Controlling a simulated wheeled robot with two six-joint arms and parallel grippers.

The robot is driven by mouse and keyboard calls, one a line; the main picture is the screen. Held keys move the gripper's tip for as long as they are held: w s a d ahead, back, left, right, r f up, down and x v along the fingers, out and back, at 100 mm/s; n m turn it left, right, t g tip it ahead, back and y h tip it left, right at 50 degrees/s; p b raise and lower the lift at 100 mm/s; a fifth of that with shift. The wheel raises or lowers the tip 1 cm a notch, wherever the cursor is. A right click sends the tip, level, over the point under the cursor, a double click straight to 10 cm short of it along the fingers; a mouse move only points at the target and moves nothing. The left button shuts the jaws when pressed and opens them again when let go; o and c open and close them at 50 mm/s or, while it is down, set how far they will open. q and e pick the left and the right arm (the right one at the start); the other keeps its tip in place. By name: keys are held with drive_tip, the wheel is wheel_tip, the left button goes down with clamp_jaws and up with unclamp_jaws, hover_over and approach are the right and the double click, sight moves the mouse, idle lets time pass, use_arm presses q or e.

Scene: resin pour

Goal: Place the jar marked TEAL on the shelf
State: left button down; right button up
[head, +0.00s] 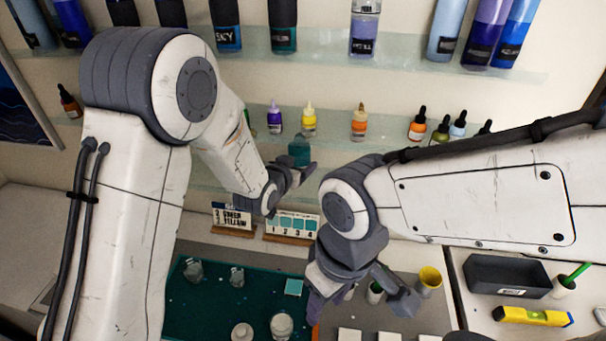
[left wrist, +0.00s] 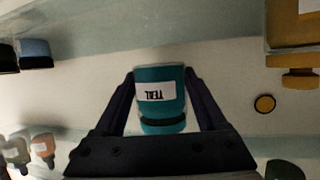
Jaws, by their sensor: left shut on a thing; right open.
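The teal jar (left wrist: 160,92) is between the fingers of my left gripper (left wrist: 160,100) in the left wrist view, its TEAL label reading upside down. In the head view the jar (head: 299,151) is at the tip of my left gripper (head: 296,168), in front of the wall below the middle glass shelf (head: 380,148). My left gripper is shut on it. My right gripper (head: 358,300) is open and empty, low over the bench near the yellow cup. Part of the shelf is hidden behind my left arm.
The middle shelf carries a purple bottle (head: 274,118), a yellow bottle (head: 309,120), an orange bottle (head: 359,122) and several dropper bottles to the right. Larger bottles stand on the upper shelf (head: 410,52). Below are number cards (head: 292,224), a teal mat (head: 200,312) and a yellow cup (head: 429,281).

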use_arm(q)
drive_tip(key=shift+s+a+f, duration=0.15)
drive_tip(key=shift+s+f, duration=0.05)
drive_tip(key=shift+f, duration=0.2)
drive_tip(key=shift+a+f, duration=0.1)
drive_tip(key=shift+a, duration=0.05)
wheel_tip(320, 180, down, 5)
drive_tip(key=b, duration=0.3)
drive_tip(key=shift+w+a, duration=0.1)
drive_tip(key=shift+w, duration=0.25)
drive_tip(key=shift+s, duration=0.1)
drive_tip(key=shift+f, duration=0.15)
unclamp_jaws()
